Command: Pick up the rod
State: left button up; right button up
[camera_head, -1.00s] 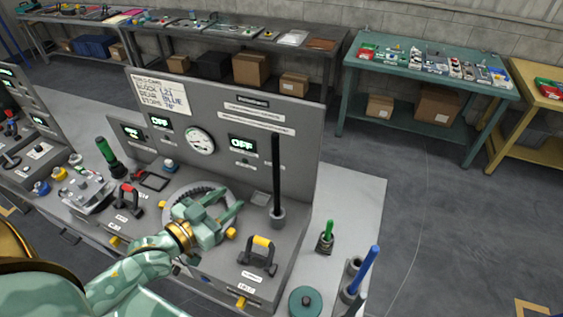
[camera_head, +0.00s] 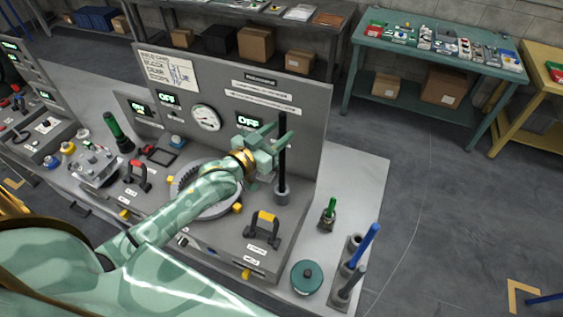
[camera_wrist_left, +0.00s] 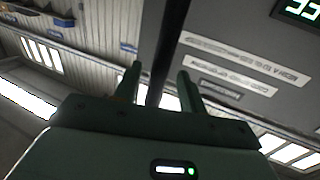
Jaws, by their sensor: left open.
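A black rod (camera_head: 282,157) stands upright in a grey round socket (camera_head: 281,194) on the chassis top, in front of the grey panel. My left gripper (camera_head: 281,138) is open at the rod's upper part. In the head view its fingers overlap the rod. In the left wrist view the rod (camera_wrist_left: 167,50) shows between the two open fingers (camera_wrist_left: 158,76), a little apart from both. Contact is not visible. My right gripper is not in view.
The grey panel (camera_head: 300,98) with a gauge and displays stands close behind the rod.

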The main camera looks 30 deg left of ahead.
pick_arm(q)
jog(key=shift+x, duration=1.1)
jog(key=shift+s, duration=0.2)
jog(key=c, duration=0.3)
grip_shut()
